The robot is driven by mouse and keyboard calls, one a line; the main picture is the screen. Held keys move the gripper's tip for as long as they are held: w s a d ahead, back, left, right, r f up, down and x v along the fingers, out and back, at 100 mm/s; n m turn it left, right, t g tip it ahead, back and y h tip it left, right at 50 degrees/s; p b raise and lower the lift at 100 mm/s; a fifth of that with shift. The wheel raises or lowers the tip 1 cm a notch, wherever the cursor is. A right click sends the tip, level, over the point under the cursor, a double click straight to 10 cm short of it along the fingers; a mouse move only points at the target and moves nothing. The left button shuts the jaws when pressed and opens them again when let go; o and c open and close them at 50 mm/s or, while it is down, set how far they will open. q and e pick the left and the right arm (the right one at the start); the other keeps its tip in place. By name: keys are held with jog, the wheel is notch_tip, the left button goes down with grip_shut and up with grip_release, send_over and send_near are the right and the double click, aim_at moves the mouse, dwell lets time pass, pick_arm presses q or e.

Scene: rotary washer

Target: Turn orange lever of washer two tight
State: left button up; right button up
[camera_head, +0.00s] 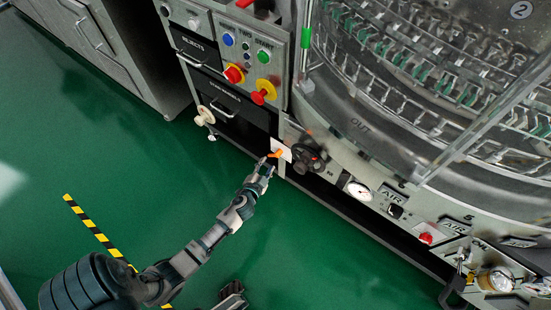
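The orange lever (276,154) is small and sits on a pale plate (284,148) at the lower front of the washer (340,150), just left of a black handwheel (308,157). My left arm reaches up from the lower left. My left gripper (266,164) is right at the lever and overlaps its lower left side. It is too small to tell whether the fingers touch the lever or are closed on it. A dark part at the bottom edge looks like my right gripper (232,292), low over the floor and away from the washer; its fingers are unclear.
Above left is a control panel with red and yellow knobs (263,91) and push buttons. A cream knob (204,116) sticks out left of the lever. A gauge (359,189) and a red knob (425,238) lie to the right. The green floor (100,150) is open.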

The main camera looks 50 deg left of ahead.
aim_at(275, 154)
pick_arm(q)
jog(key=b+x, duration=0.1)
jog(key=x, duration=0.3)
jog(key=shift+w+a, duration=0.15)
jog(key=shift+w, duration=0.15)
jog(key=shift+f, duration=0.1)
grip_shut()
